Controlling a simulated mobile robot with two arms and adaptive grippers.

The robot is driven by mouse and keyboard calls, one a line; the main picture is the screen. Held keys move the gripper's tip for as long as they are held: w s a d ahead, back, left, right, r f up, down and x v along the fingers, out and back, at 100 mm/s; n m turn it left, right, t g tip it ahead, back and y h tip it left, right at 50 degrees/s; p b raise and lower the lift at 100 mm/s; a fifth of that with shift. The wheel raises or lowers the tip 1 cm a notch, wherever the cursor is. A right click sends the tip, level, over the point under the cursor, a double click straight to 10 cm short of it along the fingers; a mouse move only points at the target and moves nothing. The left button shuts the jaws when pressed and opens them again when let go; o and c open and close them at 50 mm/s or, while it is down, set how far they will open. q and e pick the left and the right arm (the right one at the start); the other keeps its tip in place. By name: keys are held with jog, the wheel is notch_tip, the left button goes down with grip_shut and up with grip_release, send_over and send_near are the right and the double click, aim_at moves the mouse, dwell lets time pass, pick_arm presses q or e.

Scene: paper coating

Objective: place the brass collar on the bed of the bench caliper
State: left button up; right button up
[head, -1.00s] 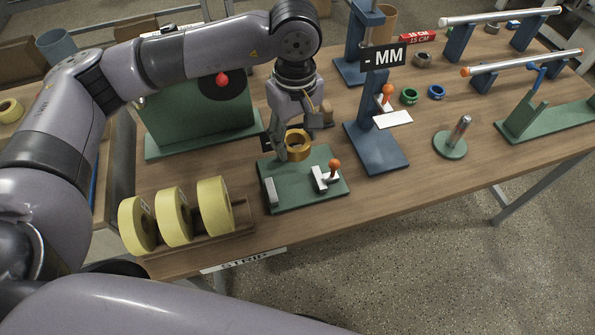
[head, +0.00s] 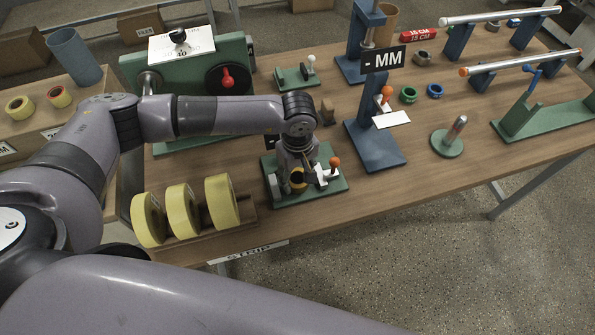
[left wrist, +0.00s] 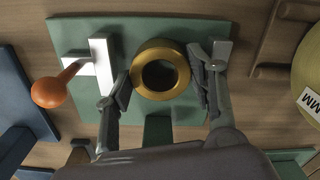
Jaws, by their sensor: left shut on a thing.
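The brass collar (left wrist: 160,94) is a gold ring, held between the fingers of my left gripper (left wrist: 158,76), one on each side. In the head view the collar (head: 297,183) shows low over the green bed (head: 322,192) of the bench caliper, mostly hidden by my left gripper (head: 294,177). The collar lies between the caliper's two pale jaws; I cannot tell whether it touches the bed. The caliper's orange-knobbed jaw (head: 327,175) is to its right. In the left wrist view the bed (left wrist: 75,35) lies behind the collar. My right gripper is not in view.
Yellow tape rolls (head: 222,202) on a wooden holder stand left of the caliper, near the table's front edge. The blue MM stand (head: 378,152) is to the right. A green machine (head: 240,67) stands behind. A green peg stand (head: 448,145) is farther right.

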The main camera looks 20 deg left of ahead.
pick_arm(q)
jog(key=shift+f, duration=0.1)
jog(key=o, duration=1.2)
jog(key=shift+o, duration=0.2)
jog(key=shift+r, duration=0.3)
notch_tip(320, 180, up, 12)
jog(key=b, duration=0.3)
jog(key=shift+f, duration=0.15)
